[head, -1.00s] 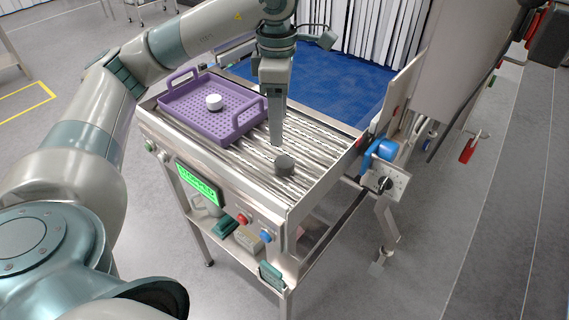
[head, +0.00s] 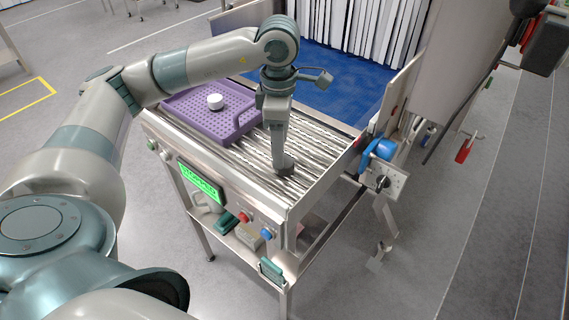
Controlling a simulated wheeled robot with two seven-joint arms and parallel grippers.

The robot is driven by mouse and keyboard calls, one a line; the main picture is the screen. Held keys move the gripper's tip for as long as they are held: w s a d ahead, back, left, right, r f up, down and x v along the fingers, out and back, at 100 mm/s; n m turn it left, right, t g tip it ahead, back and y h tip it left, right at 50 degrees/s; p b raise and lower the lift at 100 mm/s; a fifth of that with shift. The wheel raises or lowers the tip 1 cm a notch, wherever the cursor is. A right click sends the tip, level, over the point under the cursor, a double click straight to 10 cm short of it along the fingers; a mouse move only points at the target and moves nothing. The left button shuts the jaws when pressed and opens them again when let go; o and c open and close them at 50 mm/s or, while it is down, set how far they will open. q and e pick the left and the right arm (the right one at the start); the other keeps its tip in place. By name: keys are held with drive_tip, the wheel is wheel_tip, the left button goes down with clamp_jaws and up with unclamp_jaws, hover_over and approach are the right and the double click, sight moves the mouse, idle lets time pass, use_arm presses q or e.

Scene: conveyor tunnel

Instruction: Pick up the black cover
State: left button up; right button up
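The black cover (head: 286,170), a small dark grey round piece, sits on the metal rollers near the front right of the conveyor. My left gripper (head: 279,163) reaches down from above, its fingertips right at the cover and hiding part of it. Only one finger shows clearly, edge-on, so I cannot tell whether the gripper is open or shut on the cover. My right gripper is not in view.
A purple perforated tray (head: 200,132) holding a white round piece (head: 215,101) sits left of my gripper. A blue mat (head: 335,85) and a strip curtain (head: 385,30) lie behind. Bare rollers surround the cover.

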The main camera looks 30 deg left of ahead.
sight(285, 161)
use_arm(q)
drive_tip(key=shift+w+d+f+p, duration=0.15)
drive_tip(key=shift+d+f+p, duration=0.05)
drive_tip(key=shift+f+p, duration=0.4)
drive_tip(key=f, duration=0.1)
drive_tip(key=f+p, duration=0.1)
drive_tip(key=shift+w+d+f+p, duration=0.2)
drive_tip(key=shift+f+p, duration=0.1)
drive_tip(key=shift+f, duration=0.5)
drive_tip(key=shift+c, duration=0.4)
drive_tip(key=c, duration=1.1)
drive_tip(key=shift+r, duration=0.1)
